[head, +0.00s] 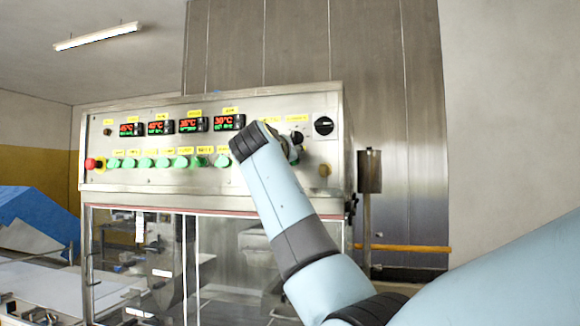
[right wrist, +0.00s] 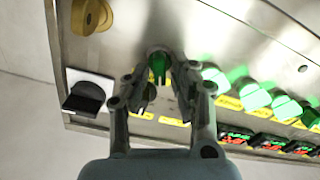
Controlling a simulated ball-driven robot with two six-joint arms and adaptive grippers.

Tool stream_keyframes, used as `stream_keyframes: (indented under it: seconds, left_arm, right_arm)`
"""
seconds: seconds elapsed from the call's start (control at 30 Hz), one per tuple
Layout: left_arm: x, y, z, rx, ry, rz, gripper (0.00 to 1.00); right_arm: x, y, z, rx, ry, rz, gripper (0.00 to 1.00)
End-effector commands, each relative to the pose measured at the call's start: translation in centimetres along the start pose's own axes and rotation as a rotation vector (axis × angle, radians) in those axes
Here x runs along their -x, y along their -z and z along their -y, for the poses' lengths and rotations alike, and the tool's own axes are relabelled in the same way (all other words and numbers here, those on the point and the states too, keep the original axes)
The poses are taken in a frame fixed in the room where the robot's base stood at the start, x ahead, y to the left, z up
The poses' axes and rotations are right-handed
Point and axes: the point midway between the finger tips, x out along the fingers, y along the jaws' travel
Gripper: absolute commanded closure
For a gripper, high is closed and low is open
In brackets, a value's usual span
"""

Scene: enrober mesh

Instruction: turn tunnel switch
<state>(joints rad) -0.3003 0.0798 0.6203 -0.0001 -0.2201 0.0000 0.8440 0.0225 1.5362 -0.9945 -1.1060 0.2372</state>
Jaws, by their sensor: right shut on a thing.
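The steel control panel (head: 215,178) of the machine carries several green switches in a row; some show left of my arm in the head view (head: 163,162). My right gripper (right wrist: 161,76) is shut on a green switch (right wrist: 158,62) at the end of the row, with one finger on each side of it, in the right wrist view. In the head view my right wrist hides that switch and most of the gripper. The yellow labels are too small to read. My left gripper is not in view.
A black rotary switch (head: 323,126) sits right of the gripper, with a yellow knob (head: 324,170) below it. A red emergency button (head: 95,163) is at the panel's left end. Lit displays (head: 193,125) run above the green switches. Glass doors (head: 220,255) are below the panel.

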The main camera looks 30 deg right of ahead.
Motion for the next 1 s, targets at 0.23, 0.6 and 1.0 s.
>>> stream_keyframes:
  seconds: [0.23, 0.6, 1.0]
  left_arm:
    - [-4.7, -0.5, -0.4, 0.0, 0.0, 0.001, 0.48]
    - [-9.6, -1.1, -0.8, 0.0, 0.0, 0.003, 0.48]
    - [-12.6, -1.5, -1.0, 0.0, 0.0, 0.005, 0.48]
  right_arm:
    - [0.0, -0.6, 0.1, -0.213, 0.0, -0.002, 1.0]
    - [0.0, -0.7, -0.2, -0.56, 0.001, 0.0, 1.0]
    - [0.0, -0.6, -0.5, -0.833, 0.0, 0.001, 1.0]
